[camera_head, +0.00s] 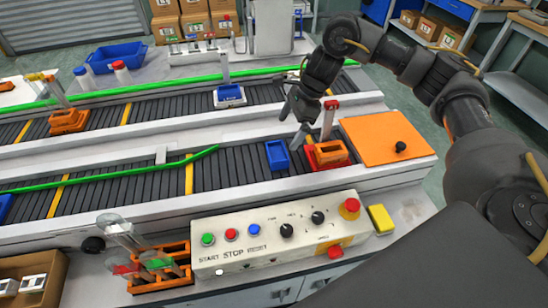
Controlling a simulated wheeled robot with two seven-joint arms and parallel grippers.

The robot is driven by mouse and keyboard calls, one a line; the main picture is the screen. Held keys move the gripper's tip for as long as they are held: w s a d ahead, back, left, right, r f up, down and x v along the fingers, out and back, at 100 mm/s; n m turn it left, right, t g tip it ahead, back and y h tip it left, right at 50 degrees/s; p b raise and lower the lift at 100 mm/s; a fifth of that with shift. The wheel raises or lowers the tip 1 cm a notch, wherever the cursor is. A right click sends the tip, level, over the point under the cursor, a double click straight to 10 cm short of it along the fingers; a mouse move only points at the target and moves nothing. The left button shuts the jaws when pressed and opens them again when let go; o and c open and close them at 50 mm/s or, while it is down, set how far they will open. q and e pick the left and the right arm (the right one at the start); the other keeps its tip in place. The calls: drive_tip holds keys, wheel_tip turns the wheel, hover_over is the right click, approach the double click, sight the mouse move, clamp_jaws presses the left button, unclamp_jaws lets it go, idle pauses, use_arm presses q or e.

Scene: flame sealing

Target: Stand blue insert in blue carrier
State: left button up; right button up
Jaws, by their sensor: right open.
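A small blue carrier (277,155) stands on the near conveyor; it looks like an open box, and nothing is seen standing in it. My right gripper (291,128) is open and empty, hanging just above and to the right of this carrier. I cannot tell which piece is the blue insert. My left gripper is out of view.
An orange carrier (330,152) with a red-topped upright piece (328,118) is close right of my gripper. Beyond it is an orange plate (385,138) with a black knob. The control box (280,235) and an orange rack (160,268) of clear pieces are in front.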

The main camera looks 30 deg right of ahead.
drive_tip(key=p, duration=0.1)
hover_over(275, 154)
drive_tip(key=s+d, duration=0.1)
drive_tip(key=d, duration=0.1)
wheel_tip(275, 154, down, 5)
drive_tip(key=shift+s+f, duration=0.1)
drive_tip(key=shift+f+p, duration=0.2)
drive_tip(key=shift+p, duration=0.15)
drive_tip(key=p+x, duration=0.1)
drive_tip(key=x, duration=0.2)
drive_tip(key=shift+w+f+p, duration=0.25)
drive_tip(key=shift+f+p, duration=0.1)
drive_tip(key=shift+a+f, duration=0.2)
drive_tip(key=shift+f, duration=0.3)
drive_tip(key=c, duration=1.1)
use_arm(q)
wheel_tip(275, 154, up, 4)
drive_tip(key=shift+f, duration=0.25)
use_arm(e)
drive_tip(key=shift+c, duration=0.2)
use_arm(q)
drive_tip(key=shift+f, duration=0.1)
use_arm(e)
drive_tip(key=shift+w+r, duration=0.1)
